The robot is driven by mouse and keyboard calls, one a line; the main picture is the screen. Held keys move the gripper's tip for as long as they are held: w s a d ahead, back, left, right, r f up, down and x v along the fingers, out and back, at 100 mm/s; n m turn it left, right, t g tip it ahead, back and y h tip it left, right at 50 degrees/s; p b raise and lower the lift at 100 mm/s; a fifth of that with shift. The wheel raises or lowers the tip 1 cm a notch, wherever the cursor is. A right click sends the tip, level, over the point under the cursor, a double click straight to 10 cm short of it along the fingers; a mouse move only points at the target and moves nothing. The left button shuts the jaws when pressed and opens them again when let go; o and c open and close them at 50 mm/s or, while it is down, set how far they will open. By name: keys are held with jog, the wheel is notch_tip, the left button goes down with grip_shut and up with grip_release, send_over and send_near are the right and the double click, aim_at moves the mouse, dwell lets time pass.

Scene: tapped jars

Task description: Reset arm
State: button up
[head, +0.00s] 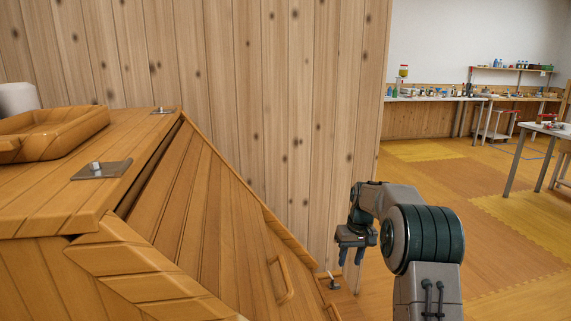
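My gripper (351,256) hangs at the end of my bent arm, right of the image centre, with its fingers pointing down. Its two dark blue fingertips stand apart with nothing between them, so it is open and empty. It is in the air to the right of a wooden cabinet (195,205) and does not appear to touch anything.
The cabinet fills the left, with a sloping panel, a handle (281,280) and a wooden tray (50,128) on top. A knotty plank wall (230,60) stands behind. At right are open floor (500,265), a white table (545,130) and a cluttered counter (440,97).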

jog(key=s+a+r+m+t+h+p, duration=0.15)
jog(key=s+r+p, duration=0.25)
jog(key=s+r, duration=0.55)
jog(key=s+a+r+n+y+p, duration=0.1)
jog(key=s+a+r+p, duration=0.15)
jog(key=s+r, duration=0.7)
jog(key=s+r+m+p, duration=0.1)
jog(key=s+r+p, duration=0.1)
jog(key=s, duration=0.7)
jog(key=s+r+t+p, duration=0.1)
jog(key=s+r+p, duration=0.1)
jog(key=s+p, duration=0.3)
jog(key=s, duration=0.4)
jog(key=shift+s+a+r+m+h, duration=0.15)
jog(key=shift+s+a+m+h, duration=0.1)
jog(key=shift+s+m+h, duration=0.15)
